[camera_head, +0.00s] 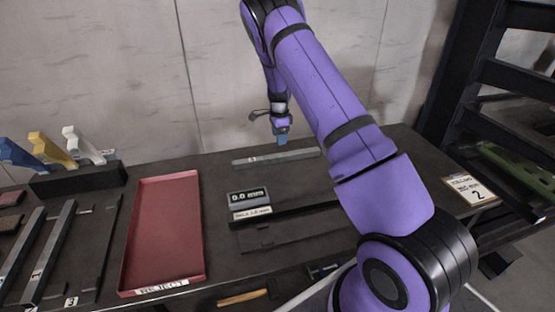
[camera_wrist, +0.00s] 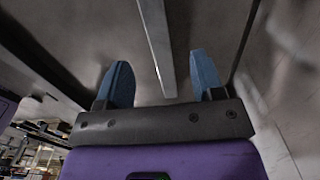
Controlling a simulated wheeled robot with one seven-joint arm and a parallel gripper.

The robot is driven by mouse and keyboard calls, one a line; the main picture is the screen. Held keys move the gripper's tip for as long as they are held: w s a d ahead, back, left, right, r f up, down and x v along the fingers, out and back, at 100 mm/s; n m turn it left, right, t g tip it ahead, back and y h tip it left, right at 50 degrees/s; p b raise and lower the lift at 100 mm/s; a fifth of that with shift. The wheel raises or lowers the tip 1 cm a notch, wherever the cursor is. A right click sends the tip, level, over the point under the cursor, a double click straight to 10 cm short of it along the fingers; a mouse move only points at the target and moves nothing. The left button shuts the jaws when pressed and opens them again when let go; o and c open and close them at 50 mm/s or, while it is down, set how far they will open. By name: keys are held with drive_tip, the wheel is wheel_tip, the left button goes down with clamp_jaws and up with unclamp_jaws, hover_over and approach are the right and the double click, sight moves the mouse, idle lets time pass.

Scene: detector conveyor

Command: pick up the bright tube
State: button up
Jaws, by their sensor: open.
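A light grey, bright bar-like tube (camera_head: 303,154) lies across the back of the dark table, with a small mark near its left end. My gripper (camera_head: 281,138) hangs just above this tube, fingers pointing down. In the wrist view the two blue fingers of my gripper (camera_wrist: 162,82) stand apart. The pale tube (camera_wrist: 157,42) runs lengthwise between them in that view, and nothing is visibly held. The exact gap between fingertips and tube is hard to tell.
A red tray (camera_head: 163,230) stands at left, beside several metal bars. A grey display (camera_head: 248,198) reading 0.0 mm stands before the tube. A clipboard (camera_head: 469,189) marked 2 lies at right. A wooden-handled tool (camera_head: 242,298) lies at the front.

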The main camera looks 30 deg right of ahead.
sight(277, 155)
wheel_tip(277, 155, down, 4)
drive_tip(key=shift+f, duration=0.25)
drive_tip(key=shift+s+a+f, duration=0.1)
drive_tip(key=shift+a+f, duration=0.05)
drive_tip(key=shift+f, duration=0.7)
drive_tip(key=shift+w+a+f, duration=0.1)
drive_tip(key=shift+a+f, duration=0.1)
drive_tip(key=shift+f, duration=0.7)
drive_tip(key=shift+s+a+f, duration=0.1)
drive_tip(key=shift+a+f, duration=0.05)
drive_tip(key=shift+f, duration=0.7)
drive_tip(key=shift+c, duration=0.3)
clamp_jaws()
